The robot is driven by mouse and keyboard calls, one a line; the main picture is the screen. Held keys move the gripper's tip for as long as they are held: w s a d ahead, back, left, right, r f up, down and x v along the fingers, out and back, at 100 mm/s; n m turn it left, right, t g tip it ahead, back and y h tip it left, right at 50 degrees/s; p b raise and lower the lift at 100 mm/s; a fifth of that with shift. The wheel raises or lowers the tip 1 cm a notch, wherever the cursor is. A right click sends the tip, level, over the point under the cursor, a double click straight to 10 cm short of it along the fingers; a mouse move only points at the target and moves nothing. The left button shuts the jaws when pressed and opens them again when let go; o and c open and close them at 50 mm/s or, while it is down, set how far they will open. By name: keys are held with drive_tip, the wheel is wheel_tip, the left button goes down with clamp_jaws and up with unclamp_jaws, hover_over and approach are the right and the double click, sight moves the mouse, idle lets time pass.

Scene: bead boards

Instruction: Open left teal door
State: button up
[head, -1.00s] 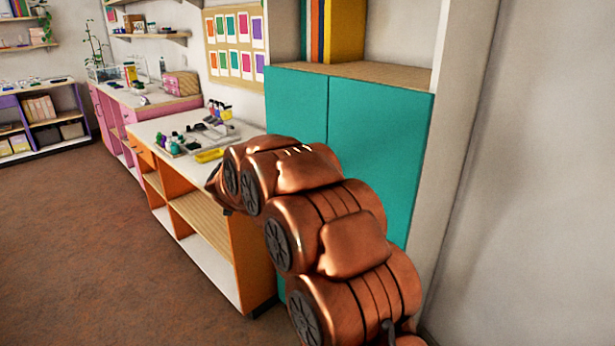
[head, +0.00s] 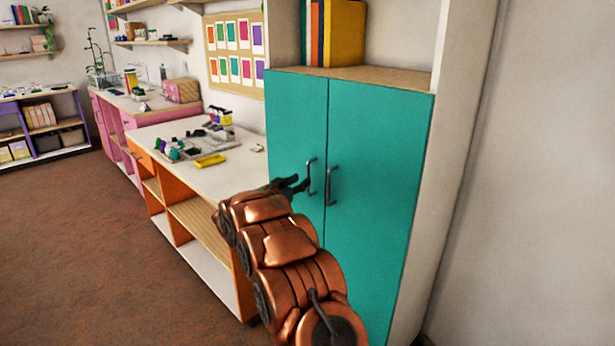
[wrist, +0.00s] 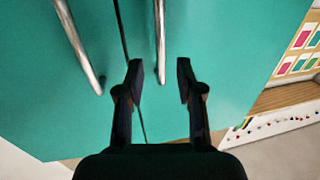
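The left teal door (head: 293,125) of a tall cabinet is closed, flush with the right teal door (head: 375,165). Its dark metal bar handle (head: 311,176) stands near the middle seam. My gripper (head: 298,184) is just left of that handle in the head view. In the wrist view my gripper (wrist: 160,72) is open, and the left door's handle (wrist: 160,40) shows between its two fingertips. I cannot tell if the fingers touch it. The right door's handle (wrist: 80,46) lies left of the seam in the wrist view, outside the fingers.
A white-topped orange desk (head: 185,135) with a yellow tray (head: 210,160) and small items adjoins the cabinet's left side. An open shelf with books (head: 340,32) is above the doors. A bare wall is on the right. Brown floor (head: 80,250) is free at left.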

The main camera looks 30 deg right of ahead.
sight(308, 195)
drive_tip(key=shift+p+x, duration=0.3)
drive_tip(key=shift+x, duration=2.4)
clamp_jaws()
drive_tip(key=shift+a, duration=0.1)
